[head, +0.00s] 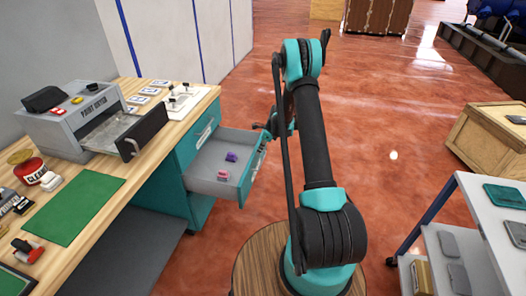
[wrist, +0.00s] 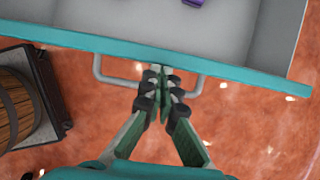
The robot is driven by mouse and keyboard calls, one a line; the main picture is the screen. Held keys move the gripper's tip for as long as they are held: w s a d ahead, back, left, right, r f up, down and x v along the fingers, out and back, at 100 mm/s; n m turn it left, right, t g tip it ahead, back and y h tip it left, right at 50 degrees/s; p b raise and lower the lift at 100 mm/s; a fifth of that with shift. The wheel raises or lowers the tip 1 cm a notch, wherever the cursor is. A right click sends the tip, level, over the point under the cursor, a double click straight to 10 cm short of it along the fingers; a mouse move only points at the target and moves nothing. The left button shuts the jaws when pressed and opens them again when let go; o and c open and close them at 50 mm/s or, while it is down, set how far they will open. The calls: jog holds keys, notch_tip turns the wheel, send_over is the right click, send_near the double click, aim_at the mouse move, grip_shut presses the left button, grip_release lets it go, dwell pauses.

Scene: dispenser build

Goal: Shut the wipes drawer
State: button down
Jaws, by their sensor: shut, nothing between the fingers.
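A teal-fronted drawer (head: 217,165) with a grey inside stands pulled out from the workbench, taken here as the wipes drawer. A purple item (head: 231,157) and a pink item (head: 223,175) lie in it. In the wrist view its teal front edge (wrist: 60,37) crosses the picture, with a grey bar handle (wrist: 104,76) on its outer side. My gripper (wrist: 164,80) is shut and empty, its fingertips at the middle of the handle, by the drawer front. I cannot tell whether they touch it. In the head view my arm partly hides the gripper.
A grey paint dryer (head: 75,118) with its own tray pulled out stands on the wooden bench (head: 115,165). A green mat (head: 75,208) and a red can lie nearer. A white cart (head: 480,215) and wooden crate (head: 490,135) stand right. The red floor beyond the drawer is clear.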

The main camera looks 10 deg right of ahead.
jog(key=w+a, duration=0.5)
jog(key=a, duration=0.6)
jog(key=w+a, duration=0.5)
jog(key=a, duration=0.6)
jog(key=shift+a, duration=0.4)
jog(key=shift+d, duration=0.1)
jog(key=s+d+r, duration=0.3)
jog(key=d+r, duration=0.4)
jog(key=r, duration=0.2)
jog(key=s+f+t+y, duration=0.2)
jog(key=s+f+y, duration=0.2)
jog(key=s, duration=0.5)
jog(key=w+a+r+x, duration=0.1)
jog(key=r+x, duration=0.1)
jog(key=x, duration=1)
jog(key=shift+a, duration=0.35)
